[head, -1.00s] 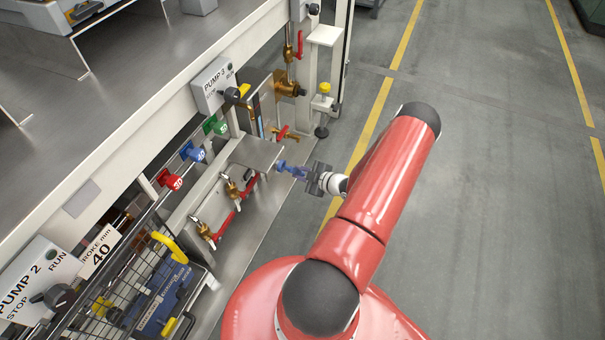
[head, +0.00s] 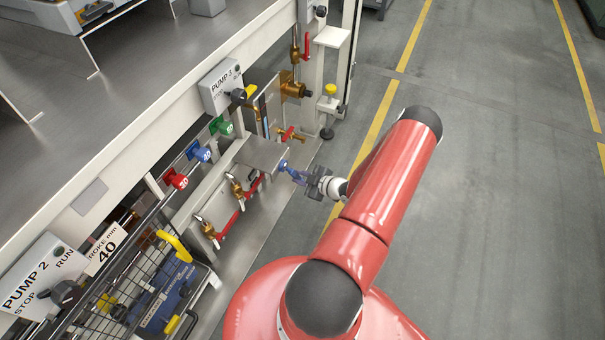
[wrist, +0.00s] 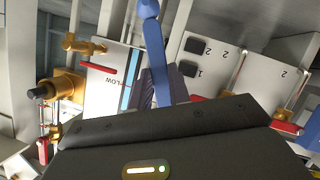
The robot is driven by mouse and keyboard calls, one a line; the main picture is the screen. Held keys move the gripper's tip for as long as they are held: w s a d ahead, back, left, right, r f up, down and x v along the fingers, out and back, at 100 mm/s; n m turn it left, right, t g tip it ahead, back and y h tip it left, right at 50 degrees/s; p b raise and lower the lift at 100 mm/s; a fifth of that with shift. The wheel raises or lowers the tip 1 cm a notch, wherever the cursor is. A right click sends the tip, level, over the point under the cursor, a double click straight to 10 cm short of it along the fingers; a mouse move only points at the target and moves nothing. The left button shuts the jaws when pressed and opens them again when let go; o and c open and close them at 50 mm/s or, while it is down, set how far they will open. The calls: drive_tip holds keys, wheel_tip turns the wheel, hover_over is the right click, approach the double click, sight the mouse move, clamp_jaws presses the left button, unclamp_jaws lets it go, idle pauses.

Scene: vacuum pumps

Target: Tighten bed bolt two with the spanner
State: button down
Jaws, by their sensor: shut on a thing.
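My gripper (head: 308,179) is shut on a blue spanner (head: 291,171), which points left towards the pump frame. In the wrist view the spanner (wrist: 156,55) runs up from the dark gripper body, and its far end is cut off at the top edge. Beside it is a pale plate with two dark square pieces (wrist: 194,57), with the numbers 1 and 2 near them. I cannot tell which piece is bed bolt two, or whether the spanner touches a bolt. In the head view the spanner's tip is close to the edge of a small grey metal shelf (head: 262,153).
Brass valves with red levers (head: 245,192) sit below the shelf. The PUMP 3 switch box (head: 221,87) is above. The floor (head: 490,200) to the right is clear.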

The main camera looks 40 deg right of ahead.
drive_tip(key=shift+s+a+f, duration=0.1)
drive_tip(key=shift+a+f, duration=0.15)
drive_tip(key=shift+a, duration=0.25)
drive_tip(key=shift+w+d+r+n+t+h, duration=0.25)
drive_tip(key=shift+w+d+r+n+t, duration=0.1)
drive_tip(key=shift+d+r+n, duration=0.3)
drive_tip(key=shift+w+d+r+n+t+h, duration=0.25)
drive_tip(key=shift+w+d+r+n, duration=0.15)
drive_tip(key=shift+d+n, duration=0.35)
idle(2.9)
drive_tip(key=shift+s, duration=0.1)
drive_tip(key=shift+s+a+f+m+g+p, duration=0.2)
drive_tip(key=shift+a+f+m+g+p, duration=0.2)
drive_tip(key=shift+a+m, duration=0.15)
drive_tip(key=shift+y, duration=0.3)
drive_tip(key=shift+s+d, duration=0.1)
drive_tip(key=shift+s, duration=0.05)
drive_tip(key=shift+s+d, duration=0.2)
drive_tip(key=shift+s, duration=0.3)
